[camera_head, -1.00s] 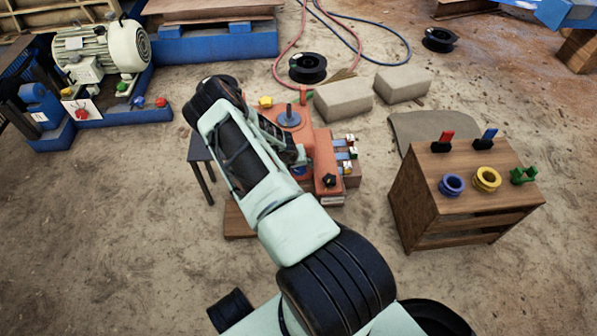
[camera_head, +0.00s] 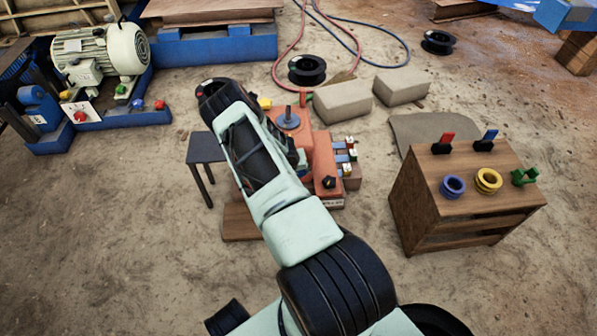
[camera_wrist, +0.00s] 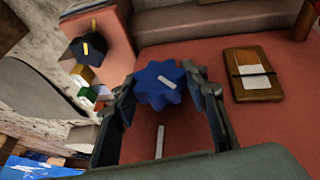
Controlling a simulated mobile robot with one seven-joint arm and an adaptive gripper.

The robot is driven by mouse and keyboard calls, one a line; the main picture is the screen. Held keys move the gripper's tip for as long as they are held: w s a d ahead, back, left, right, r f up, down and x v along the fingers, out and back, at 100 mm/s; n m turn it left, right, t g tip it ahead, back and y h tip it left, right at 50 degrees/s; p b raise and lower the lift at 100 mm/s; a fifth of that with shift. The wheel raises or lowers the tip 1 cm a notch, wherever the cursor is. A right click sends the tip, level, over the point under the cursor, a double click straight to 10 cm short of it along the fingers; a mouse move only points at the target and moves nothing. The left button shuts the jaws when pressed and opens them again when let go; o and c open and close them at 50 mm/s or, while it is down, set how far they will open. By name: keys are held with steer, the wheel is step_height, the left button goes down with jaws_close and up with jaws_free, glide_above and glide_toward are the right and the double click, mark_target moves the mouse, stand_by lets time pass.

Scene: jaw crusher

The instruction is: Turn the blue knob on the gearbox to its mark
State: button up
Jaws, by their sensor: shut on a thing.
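The blue knob (camera_wrist: 152,94) is lobed and sits on the orange-red gearbox face (camera_wrist: 185,138) in the wrist view. My gripper (camera_wrist: 163,88) is shut on it, one finger on each side. A short white line on the knob slants from upper left to lower right. A white mark (camera_wrist: 160,142) on the face below the knob runs nearly upright in the picture, so the two lines are not aligned. In the head view the gearbox (camera_head: 322,160) is partly behind my arm, which hides the blue knob and gripper there.
A black knob with a yellow line (camera_wrist: 88,48) stands nearby, with small coloured parts below it. A brown plate (camera_wrist: 252,88) lies right of my gripper. A wooden stand (camera_head: 425,215) with coloured rings is right of the gearbox; a small dark table (camera_head: 205,147) is left.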

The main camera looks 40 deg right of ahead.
stand_by(0.3)
steer(key=y, duration=0.1)
steer(key=t+y, duration=0.1)
steer(key=m+t+y, duration=0.1)
steer(key=shift+s+d+y, duration=0.15)
steer(key=shift+d+y, duration=0.1)
steer(key=shift+y, duration=0.05)
steer(key=shift+m+t+y, duration=0.5)
steer(key=shift+t+y, duration=1)
steer(key=shift+y, duration=0.3)
steer(key=shift+a, duration=0.1)
steer(key=o, duration=1.2)
steer(key=shift+c, duration=0.2)
